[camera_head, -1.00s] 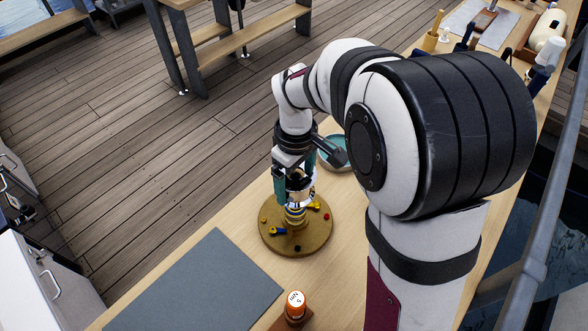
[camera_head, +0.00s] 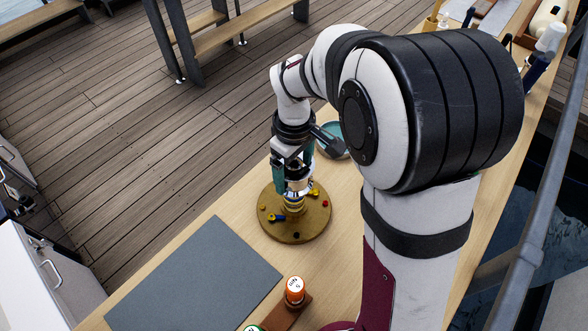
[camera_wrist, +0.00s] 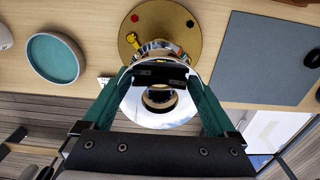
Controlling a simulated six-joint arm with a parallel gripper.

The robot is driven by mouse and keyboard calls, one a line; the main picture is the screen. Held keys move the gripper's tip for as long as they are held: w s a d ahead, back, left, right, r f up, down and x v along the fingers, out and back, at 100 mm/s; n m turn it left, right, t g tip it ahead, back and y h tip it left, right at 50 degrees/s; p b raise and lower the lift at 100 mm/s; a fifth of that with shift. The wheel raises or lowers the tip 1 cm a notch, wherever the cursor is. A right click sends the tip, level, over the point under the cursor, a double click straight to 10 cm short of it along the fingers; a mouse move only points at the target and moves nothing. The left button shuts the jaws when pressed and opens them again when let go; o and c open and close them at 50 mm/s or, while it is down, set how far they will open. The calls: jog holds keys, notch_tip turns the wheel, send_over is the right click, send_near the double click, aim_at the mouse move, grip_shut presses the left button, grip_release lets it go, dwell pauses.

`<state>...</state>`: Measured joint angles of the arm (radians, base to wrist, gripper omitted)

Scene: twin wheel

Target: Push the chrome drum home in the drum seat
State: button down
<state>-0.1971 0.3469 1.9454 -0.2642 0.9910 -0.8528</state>
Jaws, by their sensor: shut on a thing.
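The chrome drum (camera_wrist: 152,118) is a shiny ring-shaped piece with a dark centre opening, seen between the teal fingers of my gripper (camera_wrist: 158,80). In the head view my gripper (camera_head: 295,182) points down over a round brass base (camera_head: 280,232). The base also shows in the wrist view (camera_wrist: 150,15). The contact between drum and seat is hidden, so I cannot tell how deep the drum sits.
A grey mat (camera_head: 195,275) lies left of the base. An orange-capped bottle (camera_head: 295,290) stands in front in a wooden holder. A teal dish (camera_wrist: 53,58) is close by, behind my gripper in the head view. Small coloured parts (camera_head: 277,218) sit on the base.

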jog(key=shift+f, duration=4.9)
grip_release()
notch_tip(320, 180, up, 16)
dwell(0.4)
jog(key=shift+f, duration=0.1)
jog(key=s+d+m+y, duration=0.1)
jog(key=s+d+m, duration=0.1)
jog(key=s+m, duration=0.5)
jog(key=s+d+r+m, duration=0.1)
jog(key=s+m, duration=0.6)
jog(key=s, duration=0.8)
jog(key=shift+s+d+r+m+y, duration=0.2)
jog(key=shift+d+m+y, duration=0.1)
jog(key=shift+d+y, duration=0.1)
